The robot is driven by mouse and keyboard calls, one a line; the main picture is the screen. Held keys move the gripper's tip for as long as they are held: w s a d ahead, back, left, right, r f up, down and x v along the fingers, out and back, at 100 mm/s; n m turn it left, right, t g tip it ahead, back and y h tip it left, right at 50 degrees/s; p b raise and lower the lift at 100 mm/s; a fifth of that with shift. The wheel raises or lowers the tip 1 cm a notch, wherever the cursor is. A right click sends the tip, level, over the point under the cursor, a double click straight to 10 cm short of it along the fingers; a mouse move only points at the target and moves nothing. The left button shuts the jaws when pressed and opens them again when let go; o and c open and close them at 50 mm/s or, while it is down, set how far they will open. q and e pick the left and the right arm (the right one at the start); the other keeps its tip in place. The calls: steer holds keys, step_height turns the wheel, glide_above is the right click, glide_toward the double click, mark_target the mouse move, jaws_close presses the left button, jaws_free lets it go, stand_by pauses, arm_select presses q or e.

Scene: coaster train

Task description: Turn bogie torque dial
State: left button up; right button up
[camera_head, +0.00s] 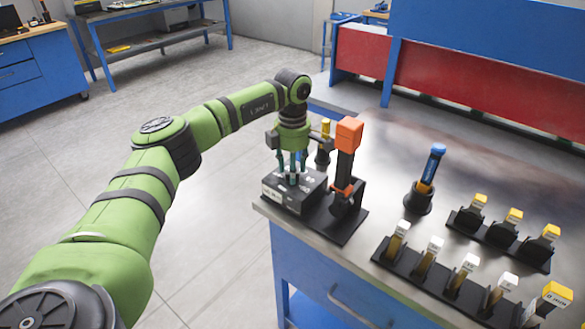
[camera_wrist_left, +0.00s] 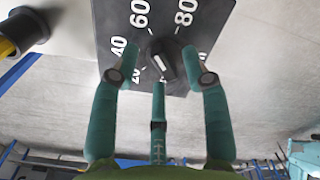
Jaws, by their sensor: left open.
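The torque dial is a dark round knob (camera_wrist_left: 173,62) on a black box (camera_head: 310,190) at the left corner of the workbench. In the left wrist view the box's face (camera_wrist_left: 108,22) shows white numbers, with 60 and 80 large above the knob. A pale mark shows on the knob; its exact setting is hard to read. My left gripper (camera_head: 293,168) points down over the box. In the left wrist view its three teal fingers (camera_wrist_left: 163,68) are open around the knob; whether they touch it is unclear. In the head view the fingers hide the knob. My right gripper is out of view.
An orange-topped black tool (camera_head: 347,135) stands close right of the box on the same black base. A blue-handled tool (camera_head: 431,168) stands in a holder further right. Racks of yellow- and white-capped pieces (camera_head: 430,258) fill the bench's front right.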

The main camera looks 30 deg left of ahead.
arm_select(q)
step_height(320, 180, up, 12)
steer(key=shift+f, duration=0.15)
stand_by(0.7)
